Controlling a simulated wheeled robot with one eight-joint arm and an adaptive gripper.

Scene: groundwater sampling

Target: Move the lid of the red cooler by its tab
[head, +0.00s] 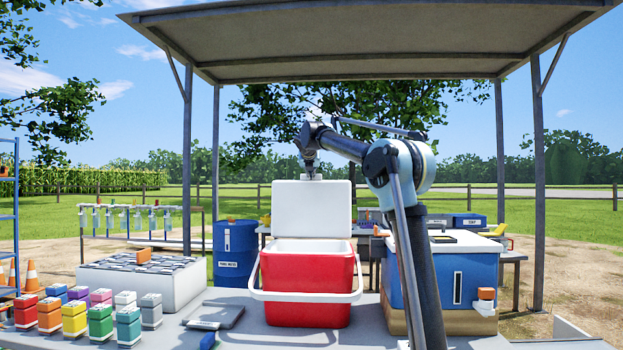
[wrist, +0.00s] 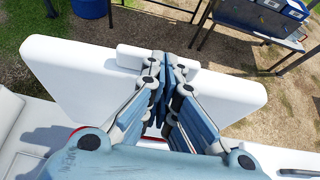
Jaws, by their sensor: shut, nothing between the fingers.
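The red cooler (head: 305,290) stands on the table with its white inside showing. Its white lid (head: 311,212) stands upright at the back of the cooler, wide open. In the wrist view the lid (wrist: 75,80) spans most of the picture, with the tab (wrist: 130,57) as a small raised block on its top edge. My gripper (head: 310,170) is at the middle of the lid's top edge. In the wrist view my gripper (wrist: 168,66) is shut and empty, beside the tab's right part. I cannot tell whether it touches the tab or lid.
A blue cooler (head: 455,275) stands right of the red one. A white sample box (head: 140,288) and several coloured bottles (head: 100,322) stand left. The cooler's white handle (head: 258,296) hangs at its front. A blue barrel (head: 236,250) is behind. A roof (head: 370,45) spans above.

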